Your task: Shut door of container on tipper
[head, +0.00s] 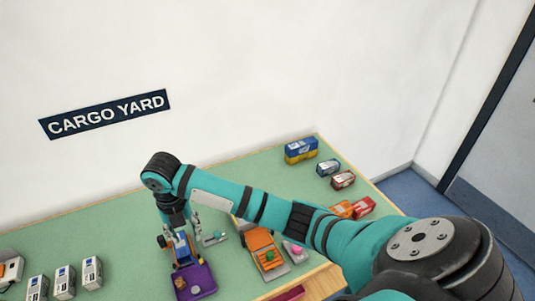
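My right arm reaches in from the right across the table, and its wrist bends down over the front middle. My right gripper (188,222) points down beside a small blue-and-white vehicle-like thing (181,247). The fingers are small and partly hidden, so I cannot tell whether they are open or shut. An orange vehicle-like thing (258,243) stands to the right of the gripper, partly behind my arm. I cannot tell which of these is the tipper, and no container door can be made out. My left gripper is not in view.
A purple tray (206,275) with small pieces lies in front of the gripper. Several white boxes (64,282) stand at the left. A blue-and-yellow block (301,150) and several small vehicles are at the back right.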

